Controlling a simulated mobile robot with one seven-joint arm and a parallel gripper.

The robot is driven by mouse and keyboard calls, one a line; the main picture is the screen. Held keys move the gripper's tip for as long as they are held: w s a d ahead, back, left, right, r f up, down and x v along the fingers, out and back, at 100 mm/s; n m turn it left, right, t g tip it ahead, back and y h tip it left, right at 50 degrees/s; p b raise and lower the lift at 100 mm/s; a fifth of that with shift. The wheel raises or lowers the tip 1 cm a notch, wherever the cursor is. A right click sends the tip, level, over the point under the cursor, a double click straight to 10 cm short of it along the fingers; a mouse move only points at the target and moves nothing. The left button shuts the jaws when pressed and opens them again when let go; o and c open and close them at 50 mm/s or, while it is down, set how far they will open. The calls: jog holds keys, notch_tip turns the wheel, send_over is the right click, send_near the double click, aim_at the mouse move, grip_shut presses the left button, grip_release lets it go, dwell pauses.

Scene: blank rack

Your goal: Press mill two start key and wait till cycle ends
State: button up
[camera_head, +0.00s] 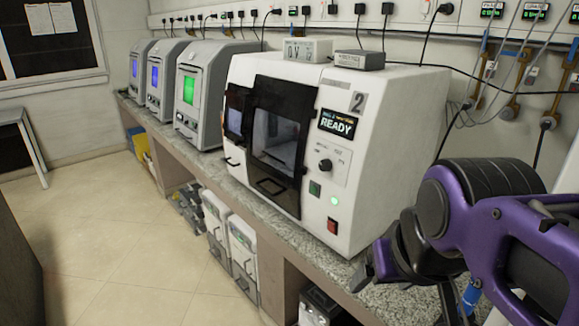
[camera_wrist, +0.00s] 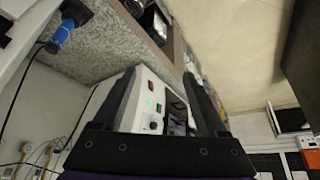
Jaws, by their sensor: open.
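Mill two (camera_head: 400,110) is a white machine on the counter, marked "2". Its display (camera_head: 340,123) reads READY. Its dark-framed door (camera_head: 278,140) looks closed. Below a black knob (camera_head: 325,165) are a dark green square key (camera_head: 314,188), a glowing green round light or button (camera_head: 334,200) and a red switch (camera_head: 332,226). I cannot read which is the start key. The wrist view shows the panel upside down, with the red switch (camera_wrist: 151,86) between my fingers. My gripper (camera_wrist: 160,82) is open and empty, apart from the panel. In the head view it is at the machine's lower right.
Three grey machines (camera_head: 190,88) with lit screens stand farther left along the granite counter (camera_head: 214,168). Two small boxes (camera_head: 307,50) sit on top of mill two. Cables and hoses hang on the wall at right. The tiled floor (camera_head: 100,230) in front is clear.

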grip_shut()
dwell(1.6)
